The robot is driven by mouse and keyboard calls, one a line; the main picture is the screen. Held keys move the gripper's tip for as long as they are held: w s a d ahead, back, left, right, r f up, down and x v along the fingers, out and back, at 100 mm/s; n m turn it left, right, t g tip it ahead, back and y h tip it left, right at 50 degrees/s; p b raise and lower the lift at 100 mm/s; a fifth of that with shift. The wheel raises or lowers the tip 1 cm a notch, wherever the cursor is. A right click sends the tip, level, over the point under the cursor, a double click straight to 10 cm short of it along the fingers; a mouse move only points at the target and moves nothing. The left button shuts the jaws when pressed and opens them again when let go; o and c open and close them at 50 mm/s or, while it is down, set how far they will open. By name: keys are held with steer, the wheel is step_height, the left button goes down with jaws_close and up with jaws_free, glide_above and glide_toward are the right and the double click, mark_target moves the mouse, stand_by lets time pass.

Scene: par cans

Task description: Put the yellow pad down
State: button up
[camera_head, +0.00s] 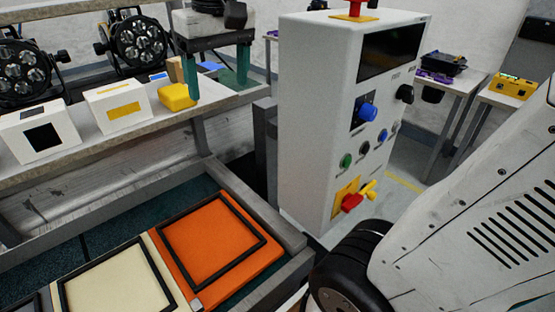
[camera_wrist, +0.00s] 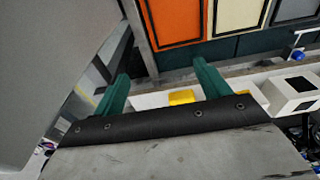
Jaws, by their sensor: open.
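The yellow pad (camera_head: 177,97), a small rounded block, rests on the shelf near its front edge, beside a white box with a yellow patch (camera_head: 117,106). My gripper (camera_head: 217,84) has dark green fingers pointing down, just right of the pad in the head view. The fingers are wide apart with nothing held between them. In the wrist view my gripper (camera_wrist: 163,72) shows both fingers spread, and the pad (camera_wrist: 182,97) appears between their lines, partly hidden by the black palm edge. I see no grip on the pad.
A white box with a dark square (camera_head: 42,134) and several black lamps (camera_head: 139,42) stand along the shelf. Below, orange (camera_head: 211,243) and cream (camera_head: 115,285) framed panels lie in a tray. A tall white control cabinet (camera_head: 325,110) stands to the right.

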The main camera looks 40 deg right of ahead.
steer(key=s+f, duration=1.2)
steer(key=s, duration=0.2)
steer(key=shift+s+d, duration=0.25)
steer(key=shift+d, duration=0.2)
steer(key=shift+o, duration=0.6)
